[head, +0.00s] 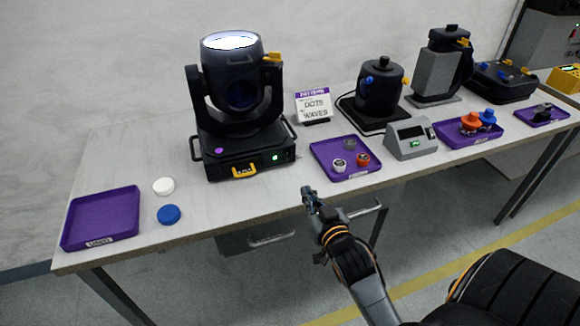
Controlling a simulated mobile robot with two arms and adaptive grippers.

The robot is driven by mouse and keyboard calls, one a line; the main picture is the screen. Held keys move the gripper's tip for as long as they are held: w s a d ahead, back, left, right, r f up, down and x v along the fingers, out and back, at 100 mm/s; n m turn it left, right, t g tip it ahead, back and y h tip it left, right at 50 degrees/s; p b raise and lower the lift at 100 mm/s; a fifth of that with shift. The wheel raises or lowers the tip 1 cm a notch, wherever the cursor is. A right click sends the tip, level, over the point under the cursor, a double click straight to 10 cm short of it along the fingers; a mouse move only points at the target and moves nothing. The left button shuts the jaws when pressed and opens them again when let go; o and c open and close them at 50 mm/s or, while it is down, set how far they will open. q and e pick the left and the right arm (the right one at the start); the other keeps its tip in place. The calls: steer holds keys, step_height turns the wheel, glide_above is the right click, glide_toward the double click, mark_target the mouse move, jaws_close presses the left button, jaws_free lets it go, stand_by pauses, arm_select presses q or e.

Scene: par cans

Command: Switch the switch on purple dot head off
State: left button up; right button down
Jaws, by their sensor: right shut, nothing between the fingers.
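The purple dot head (231,100) is a black moving-head light standing on the left part of the table. A purple dot (219,150) marks its base, and its upward-facing lens (230,41) glows white. A small green-lit spot (275,157), possibly its switch, shows on the right of the base front; it is too small to tell its position. My right gripper (307,190) is shut and empty at the table's front edge, below and right of the base, apart from it. My left gripper is not in view.
Left of the light are an empty purple tray (100,216), a white cap (163,186) and a blue cap (169,214). Right are a sign (313,104), a purple tray (325,153) with small lenses, a grey meter (410,138) and other black lamps (379,88). A drawer handle is under the edge.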

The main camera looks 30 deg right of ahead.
mark_target(287, 161)
steer(key=x, duration=1.3)
steer(key=shift+w+d, duration=0.15)
